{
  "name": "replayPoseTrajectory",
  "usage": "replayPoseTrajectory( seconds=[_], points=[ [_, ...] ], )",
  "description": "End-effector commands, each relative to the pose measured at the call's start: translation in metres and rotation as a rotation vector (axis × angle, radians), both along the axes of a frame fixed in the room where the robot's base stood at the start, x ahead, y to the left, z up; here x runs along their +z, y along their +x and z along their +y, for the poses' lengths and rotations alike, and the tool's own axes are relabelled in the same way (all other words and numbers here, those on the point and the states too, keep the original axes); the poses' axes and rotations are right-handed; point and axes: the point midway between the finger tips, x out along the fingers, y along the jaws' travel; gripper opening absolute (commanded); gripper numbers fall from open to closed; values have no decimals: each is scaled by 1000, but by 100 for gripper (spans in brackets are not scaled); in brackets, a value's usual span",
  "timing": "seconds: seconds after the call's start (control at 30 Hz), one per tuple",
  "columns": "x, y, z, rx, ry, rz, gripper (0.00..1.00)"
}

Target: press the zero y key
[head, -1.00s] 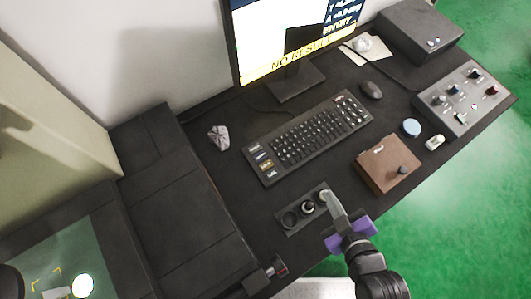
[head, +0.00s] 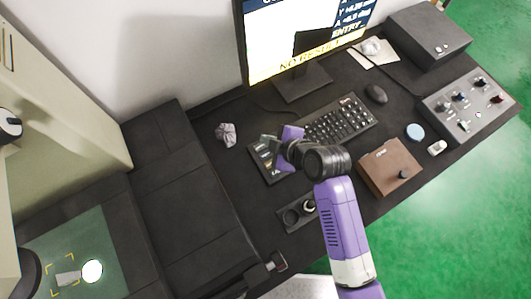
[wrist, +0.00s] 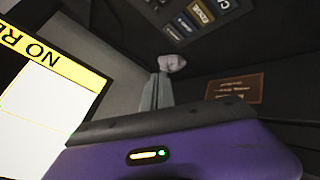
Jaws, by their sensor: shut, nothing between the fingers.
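The black keyboard (head: 345,122) lies on the desk below the monitor, partly hidden by my arm in the head view.
The monitor (head: 305,45) reads "NO RESULT". Crumpled paper (head: 226,134) lies left of the keyboard.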

Motion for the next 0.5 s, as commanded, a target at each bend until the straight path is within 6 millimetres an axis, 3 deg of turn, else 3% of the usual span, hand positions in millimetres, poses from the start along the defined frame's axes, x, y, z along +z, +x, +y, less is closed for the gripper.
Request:
replayPoseTrajectory(
  seconds=[0.27,0.5],
  points=[
    [-8,0,0,-2,0,0,0],
    [-32,0,0,-1,1,0,0]
  ],
)
